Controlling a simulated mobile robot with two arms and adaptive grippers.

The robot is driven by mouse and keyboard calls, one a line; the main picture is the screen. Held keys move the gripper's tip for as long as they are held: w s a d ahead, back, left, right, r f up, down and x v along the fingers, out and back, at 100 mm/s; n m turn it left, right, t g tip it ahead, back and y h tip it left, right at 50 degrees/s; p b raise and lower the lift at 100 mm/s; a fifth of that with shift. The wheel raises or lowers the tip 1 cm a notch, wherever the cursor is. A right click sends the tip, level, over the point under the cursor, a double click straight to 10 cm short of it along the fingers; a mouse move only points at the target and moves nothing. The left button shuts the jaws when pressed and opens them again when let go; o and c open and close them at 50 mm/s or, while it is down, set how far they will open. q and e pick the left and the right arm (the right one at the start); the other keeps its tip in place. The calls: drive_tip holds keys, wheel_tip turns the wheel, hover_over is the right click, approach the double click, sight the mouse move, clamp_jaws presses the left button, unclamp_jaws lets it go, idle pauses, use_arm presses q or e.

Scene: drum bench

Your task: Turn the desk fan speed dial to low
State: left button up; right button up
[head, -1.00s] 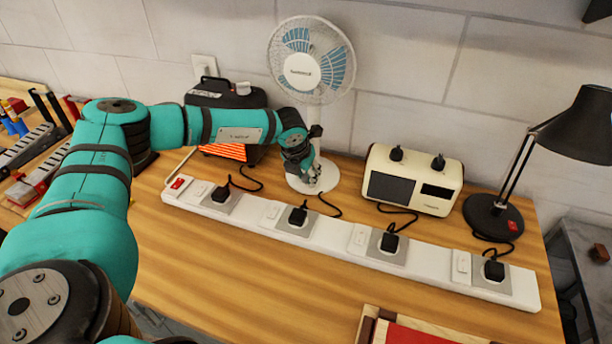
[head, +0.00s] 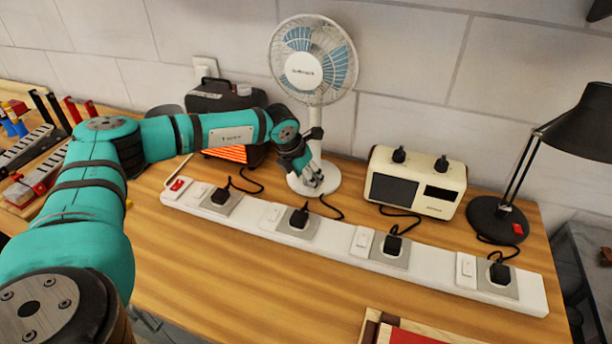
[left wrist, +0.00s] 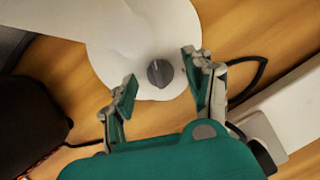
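The desk fan (head: 304,72) stands on the bench against the wall. Its round white base also shows in the left wrist view (left wrist: 118,65), with a grey speed dial (left wrist: 160,73) on it. My left gripper (head: 312,182) is over the front of the fan base in the head view. In the left wrist view my left gripper (left wrist: 163,90) is open, with one finger on each side of the dial and a gap to it on both sides. The dial is hidden behind the gripper in the head view. My right gripper is not in view.
A long white power strip (head: 335,243) with several black plugs runs in front of the fan. A cream box with two black knobs (head: 450,206) stands to the right, then a black lamp (head: 585,125). A dark heater (head: 222,101) stands left of the fan.

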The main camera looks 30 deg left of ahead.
use_arm(q)
drive_tip(key=shift+r, duration=0.2)
drive_tip(key=v, duration=0.4)
drive_tip(key=shift+s+a+r, duration=0.1)
drive_tip(key=shift+r, duration=0.1)
drive_tip(key=s, duration=0.4)
drive_tip(key=s+a, duration=0.1)
drive_tip(key=s, duration=0.7)
drive_tip(key=shift+a, duration=0.25)
